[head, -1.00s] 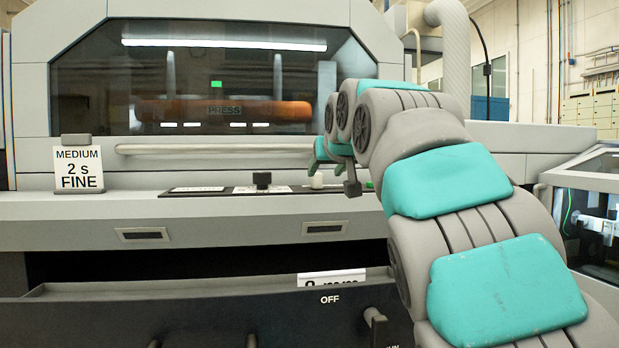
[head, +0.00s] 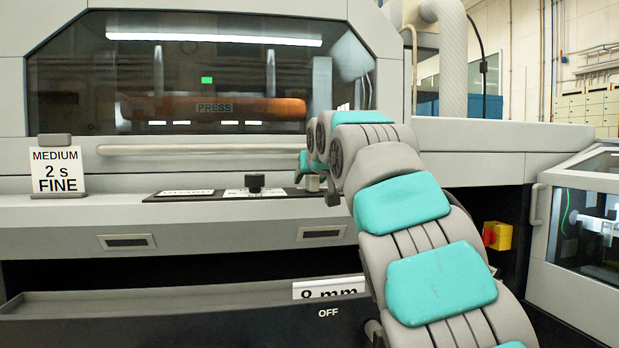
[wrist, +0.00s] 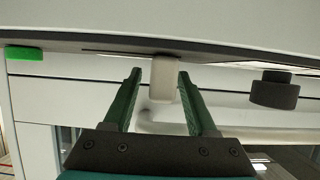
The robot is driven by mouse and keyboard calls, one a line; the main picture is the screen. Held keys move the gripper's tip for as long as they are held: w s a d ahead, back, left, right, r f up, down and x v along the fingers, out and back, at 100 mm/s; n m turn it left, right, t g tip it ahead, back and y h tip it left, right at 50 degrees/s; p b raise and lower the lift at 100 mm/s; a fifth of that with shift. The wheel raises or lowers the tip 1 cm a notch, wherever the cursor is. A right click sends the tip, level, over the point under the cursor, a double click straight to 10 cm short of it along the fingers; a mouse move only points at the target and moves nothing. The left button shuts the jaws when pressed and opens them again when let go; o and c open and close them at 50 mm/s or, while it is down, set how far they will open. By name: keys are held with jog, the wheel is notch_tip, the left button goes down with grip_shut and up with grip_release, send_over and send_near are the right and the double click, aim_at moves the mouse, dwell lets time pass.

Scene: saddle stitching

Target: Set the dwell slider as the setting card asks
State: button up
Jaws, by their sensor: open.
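The setting card (head: 58,170) stands upright at the left in the head view and reads MEDIUM, 2 s, FINE. A control strip (head: 225,194) on the machine ledge carries a black knob (head: 255,182) over a white label and a pale knob (head: 312,184). I cannot read which one is the dwell slider. In the wrist view my gripper (wrist: 159,74) is open, with its two green fingers on either side of the pale knob (wrist: 163,82); contact cannot be told. The black knob (wrist: 274,90) is to its right there. My arm partly hides the strip's right end.
A green block (wrist: 24,53) sits at the left in the wrist view. A handrail (head: 200,149) runs above the ledge. Below it is an open dark tray with an 8 mm card (head: 328,288) and an OFF mark. A red and yellow switch (head: 497,235) is to the right.

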jog(key=shift+w+a+f, duration=0.15)
jog(key=shift+w+a, duration=0.05)
jog(key=shift+w, duration=0.25)
grip_shut()
jog(key=shift+d, duration=0.1)
dwell(1.1)
